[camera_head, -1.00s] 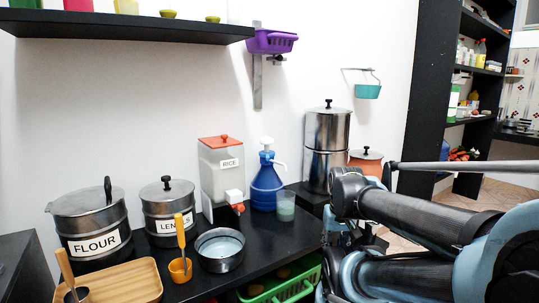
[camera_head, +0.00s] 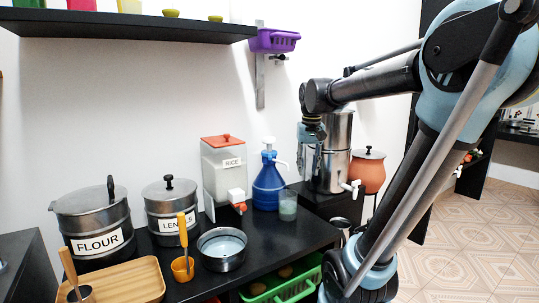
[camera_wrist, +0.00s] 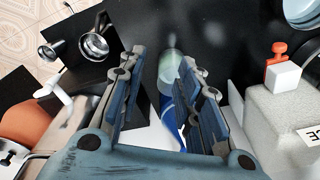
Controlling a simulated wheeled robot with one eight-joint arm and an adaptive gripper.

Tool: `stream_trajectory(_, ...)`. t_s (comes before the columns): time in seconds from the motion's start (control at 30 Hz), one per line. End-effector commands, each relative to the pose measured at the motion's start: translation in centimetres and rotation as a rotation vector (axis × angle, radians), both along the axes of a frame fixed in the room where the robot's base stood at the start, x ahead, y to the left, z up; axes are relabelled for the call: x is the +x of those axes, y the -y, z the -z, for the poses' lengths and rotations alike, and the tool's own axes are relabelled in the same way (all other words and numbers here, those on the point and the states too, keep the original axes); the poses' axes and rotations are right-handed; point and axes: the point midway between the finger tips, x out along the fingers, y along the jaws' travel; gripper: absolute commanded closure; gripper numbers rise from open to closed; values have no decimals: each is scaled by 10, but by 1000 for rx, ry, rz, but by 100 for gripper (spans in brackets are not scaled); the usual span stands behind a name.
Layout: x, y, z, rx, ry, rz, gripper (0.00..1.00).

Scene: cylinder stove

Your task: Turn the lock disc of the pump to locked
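The pump (camera_head: 268,188) is a blue bottle with a white pump head and a spout pointing right. It stands upright on the black counter in the head view. A blue collar shows under its white head, but I cannot tell the lock disc's setting. My gripper (camera_head: 312,152) hangs fingers down, right of the pump head and in front of the steel filter, apart from the pump. In the wrist view, my gripper (camera_wrist: 164,62) has its fingers apart with nothing held. Part of the blue pump (camera_wrist: 168,108) shows between and beyond them, partly hidden by the right finger.
A glass (camera_head: 288,206) stands close right of the pump. The rice dispenser (camera_head: 222,178) is close left. The steel filter (camera_head: 333,165) and orange pot (camera_head: 368,175) stand at right. A steel bowl (camera_head: 222,262) and lentils pot (camera_head: 171,218) are at left front.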

Motion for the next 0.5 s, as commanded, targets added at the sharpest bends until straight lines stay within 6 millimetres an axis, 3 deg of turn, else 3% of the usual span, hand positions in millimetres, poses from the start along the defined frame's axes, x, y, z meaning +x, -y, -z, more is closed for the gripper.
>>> stream_trajectory(0.03,16,-11,-11,-1,-7,-7,68)
stream_trajectory(0.2,62,-45,-40,-4,-33,-12,68)
stream_trajectory(0.5,131,-109,-72,-13,-72,-21,68)
